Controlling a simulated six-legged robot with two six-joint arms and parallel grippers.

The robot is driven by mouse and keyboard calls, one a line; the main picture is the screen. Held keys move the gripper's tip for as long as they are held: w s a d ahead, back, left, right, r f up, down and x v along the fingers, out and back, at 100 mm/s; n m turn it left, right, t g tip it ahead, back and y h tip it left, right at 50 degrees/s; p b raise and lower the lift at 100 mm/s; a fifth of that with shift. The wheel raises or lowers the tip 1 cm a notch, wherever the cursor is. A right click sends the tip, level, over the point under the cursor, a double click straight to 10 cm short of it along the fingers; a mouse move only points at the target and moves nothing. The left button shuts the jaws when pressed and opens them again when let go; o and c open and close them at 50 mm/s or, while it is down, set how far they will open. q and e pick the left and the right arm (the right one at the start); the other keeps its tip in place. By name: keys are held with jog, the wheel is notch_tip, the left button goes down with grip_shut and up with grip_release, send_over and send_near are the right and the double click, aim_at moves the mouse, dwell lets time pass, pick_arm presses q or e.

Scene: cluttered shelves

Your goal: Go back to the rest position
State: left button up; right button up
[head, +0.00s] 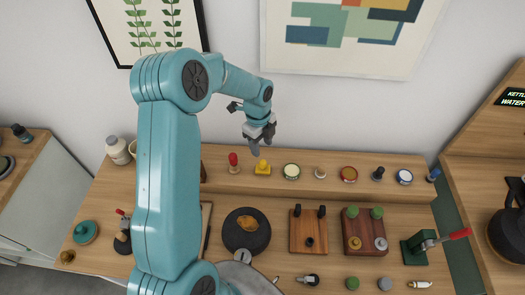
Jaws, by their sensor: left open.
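My left arm rises large in the left middle of the head view and bends over to the right. My left gripper (262,140) hangs at its end with the fingers pointing down, in front of the white wall. It is open, and I see nothing held in it. Below it on the raised shelf are a red-topped item (233,162) and a yellow item (263,167); the gripper appears apart from both. My right gripper does not show.
A round cream-topped tin (291,171) and several small items line the shelf. Below are a dark round plate (246,236), a wooden board (309,232), a red-brown block (364,232) and a green red-handled press (420,246). A dark kettle (508,232) stands far right.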

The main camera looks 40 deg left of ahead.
pick_arm(q)
jog(key=shift+r, duration=0.9)
